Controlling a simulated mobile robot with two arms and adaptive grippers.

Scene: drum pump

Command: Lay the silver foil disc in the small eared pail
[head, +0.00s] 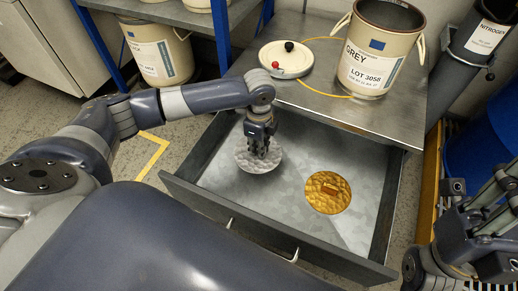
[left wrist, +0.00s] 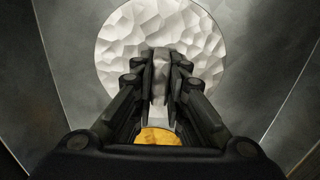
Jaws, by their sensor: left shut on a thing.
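The silver foil disc (head: 246,164) is a round, crinkled plate at the left of the open drawer; it also fills the top of the left wrist view (left wrist: 118,45). My left gripper (head: 260,153) points down over its middle. Its fingers (left wrist: 161,75) are shut on a raised grip on the disc. I cannot tell whether the disc touches the drawer floor. A cream pail (head: 372,70) with side ears, an open top and a GREY LOT 3058 label stands on the bench behind the drawer. My right gripper (head: 476,210) is partly in view at the right edge, its jaws unclear.
A gold foil disc (head: 318,203) with a brown grip lies right of the silver one in the drawer (head: 235,218). A cream lid (head: 268,51) with red and black knobs and a yellow cord lies left of the pail. A nitrogen cylinder (head: 466,55) stands right of the bench.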

